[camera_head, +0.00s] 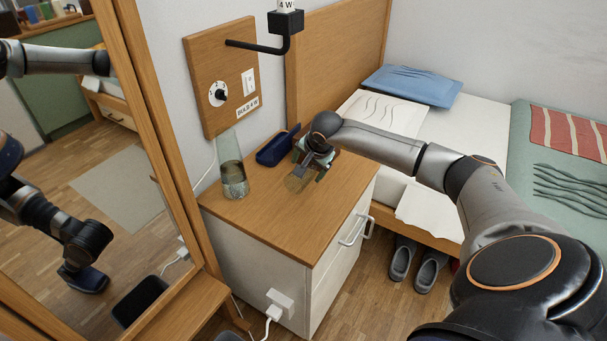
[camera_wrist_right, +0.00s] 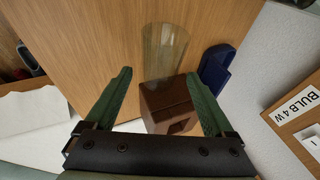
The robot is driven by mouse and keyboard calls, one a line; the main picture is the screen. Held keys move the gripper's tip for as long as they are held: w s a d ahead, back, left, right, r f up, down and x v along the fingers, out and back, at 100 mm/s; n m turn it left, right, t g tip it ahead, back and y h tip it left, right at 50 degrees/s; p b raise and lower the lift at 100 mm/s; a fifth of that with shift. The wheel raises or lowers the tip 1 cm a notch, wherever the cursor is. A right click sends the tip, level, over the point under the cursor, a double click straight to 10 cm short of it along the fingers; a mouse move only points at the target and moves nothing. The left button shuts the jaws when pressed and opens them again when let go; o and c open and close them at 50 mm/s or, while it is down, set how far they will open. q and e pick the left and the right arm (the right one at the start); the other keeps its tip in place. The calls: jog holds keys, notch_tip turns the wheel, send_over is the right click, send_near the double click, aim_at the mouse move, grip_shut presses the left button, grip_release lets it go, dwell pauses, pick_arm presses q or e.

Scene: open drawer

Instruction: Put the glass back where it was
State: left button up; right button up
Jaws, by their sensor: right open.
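The fingers are spread apart, with nothing visibly clasped. My gripper and wrist partly cover this area in the head view. My left gripper is not seen directly.
A brown box (camera_wrist_right: 168,104) shows between the fingers in the wrist view; its contact with them is unclear. A blue case (camera_head: 278,147) lies by the wall. A switch panel (camera_head: 220,80) and black lamp arm (camera_head: 262,46) are above. A mirror (camera_head: 100,170) stands left.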

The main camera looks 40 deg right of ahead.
jog(key=b+x, duration=0.1)
jog(key=x, duration=0.3)
jog(key=shift+w+a+f, duration=0.1)
jog(key=shift+w, duration=0.05)
jog(key=c, duration=1.2)
grip_shut()
jog(key=shift+r, duration=0.2)
